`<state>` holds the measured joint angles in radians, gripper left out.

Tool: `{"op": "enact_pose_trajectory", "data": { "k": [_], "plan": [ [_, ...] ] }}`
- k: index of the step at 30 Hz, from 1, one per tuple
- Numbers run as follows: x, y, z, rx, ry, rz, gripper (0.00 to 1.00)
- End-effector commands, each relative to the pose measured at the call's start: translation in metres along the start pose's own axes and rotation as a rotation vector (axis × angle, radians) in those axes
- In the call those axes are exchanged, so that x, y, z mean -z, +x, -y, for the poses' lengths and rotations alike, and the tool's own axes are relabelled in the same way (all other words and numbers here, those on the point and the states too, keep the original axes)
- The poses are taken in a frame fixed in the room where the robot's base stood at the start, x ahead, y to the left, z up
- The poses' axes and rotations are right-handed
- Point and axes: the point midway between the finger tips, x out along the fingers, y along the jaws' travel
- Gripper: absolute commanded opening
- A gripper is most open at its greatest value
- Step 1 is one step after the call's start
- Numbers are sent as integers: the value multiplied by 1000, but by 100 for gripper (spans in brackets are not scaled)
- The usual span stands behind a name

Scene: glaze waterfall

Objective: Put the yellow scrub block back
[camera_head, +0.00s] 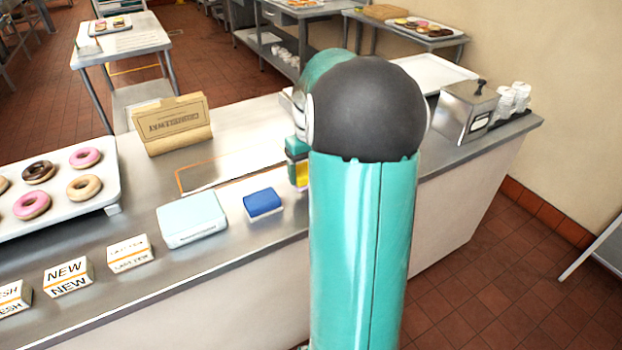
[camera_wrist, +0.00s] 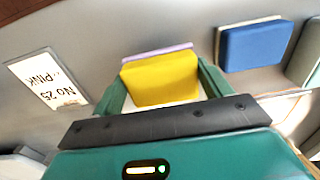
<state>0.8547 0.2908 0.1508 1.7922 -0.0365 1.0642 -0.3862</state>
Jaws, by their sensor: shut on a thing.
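The yellow scrub block (camera_wrist: 160,80) sits between the two green fingers of my gripper (camera_wrist: 160,88), which is shut on it. A thin lilac layer (camera_wrist: 157,51) shows along the block's far edge. In the head view, the yellow block (camera_head: 302,174) shows as a small patch beside my arm, over the counter's front part, right of a blue block (camera_head: 262,203). My arm hides most of my gripper there. I cannot tell whether the yellow block touches the counter. In the wrist view, the blue block (camera_wrist: 252,45) lies to the upper right, apart from my gripper.
A pale blue box (camera_head: 191,218) lies left of the blue block. Small signs (camera_head: 130,253), a donut tray (camera_head: 112,190) and a cardboard folder (camera_head: 172,124) stand further left. A napkin holder (camera_head: 468,110) is at right. A "No 25 PINK" card (camera_wrist: 48,80) shows in the wrist view.

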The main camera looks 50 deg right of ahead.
Motion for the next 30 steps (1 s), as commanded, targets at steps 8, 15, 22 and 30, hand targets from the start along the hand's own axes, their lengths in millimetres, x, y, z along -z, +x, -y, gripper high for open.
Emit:
{"op": "enact_pose_trajectory", "data": {
  "k": [8, 15, 22, 30],
  "plan": [
    [2, 36, -6, 1, 1, 3, 44],
    [2, 38, -7, 0, 1, 1, 44],
    [2, 40, -6, 0, 1, 0, 97],
    [2, 40, -6, 0, 1, 0, 99]
  ]
}}
